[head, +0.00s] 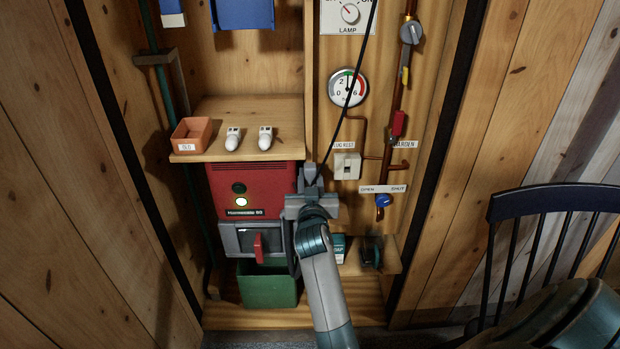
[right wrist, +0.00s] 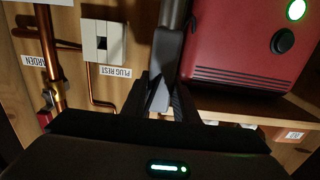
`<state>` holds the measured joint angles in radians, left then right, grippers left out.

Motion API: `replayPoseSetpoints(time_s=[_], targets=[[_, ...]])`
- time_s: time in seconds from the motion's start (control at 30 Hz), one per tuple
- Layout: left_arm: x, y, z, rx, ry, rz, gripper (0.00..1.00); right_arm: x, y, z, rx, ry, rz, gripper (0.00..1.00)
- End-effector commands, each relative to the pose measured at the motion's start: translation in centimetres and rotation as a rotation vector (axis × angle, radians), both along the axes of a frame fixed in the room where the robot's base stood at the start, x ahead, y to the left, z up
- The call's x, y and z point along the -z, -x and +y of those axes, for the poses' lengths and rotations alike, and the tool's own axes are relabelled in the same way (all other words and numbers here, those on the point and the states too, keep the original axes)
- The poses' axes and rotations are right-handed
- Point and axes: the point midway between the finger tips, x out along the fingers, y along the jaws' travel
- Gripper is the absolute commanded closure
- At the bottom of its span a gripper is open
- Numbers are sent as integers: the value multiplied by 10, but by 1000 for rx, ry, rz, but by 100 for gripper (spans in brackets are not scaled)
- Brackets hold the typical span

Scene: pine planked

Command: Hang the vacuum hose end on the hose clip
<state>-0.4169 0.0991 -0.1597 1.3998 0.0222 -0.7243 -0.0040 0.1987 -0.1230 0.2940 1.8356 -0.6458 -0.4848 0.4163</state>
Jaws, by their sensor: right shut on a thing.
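My right gripper (head: 312,190) is shut in front of the right side of the red unit. In the right wrist view its fingers (right wrist: 162,98) close on a dark grey tubular piece (right wrist: 168,55), which looks like the vacuum hose end. A grey tube runs on from it, out of the picture. In the head view a dark hose (head: 291,240) hangs beside the gripper, partly hidden by my arm. I cannot pick out the hose clip with certainty; the gripper and forearm cover part of the panel. My left gripper is not in view.
The red unit (head: 250,184) sits under a shelf (head: 285,112) with an orange tray (head: 191,135). A plug rest (head: 346,166), gauge (head: 348,87) and copper pipes stand to the right. A thin black cable (head: 351,90) runs down towards the gripper. A green bin (head: 268,288) is below.

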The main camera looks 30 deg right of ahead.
Motion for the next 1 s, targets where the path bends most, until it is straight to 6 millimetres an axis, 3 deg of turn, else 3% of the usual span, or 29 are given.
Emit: replayPoseSetpoints(time_s=[0.57, 1.0], targets=[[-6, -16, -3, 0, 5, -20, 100, -1, 0, 0, 1, 0, 0, 100], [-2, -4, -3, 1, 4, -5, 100, -1, 0, 0, 0, 1, -1, 100]])
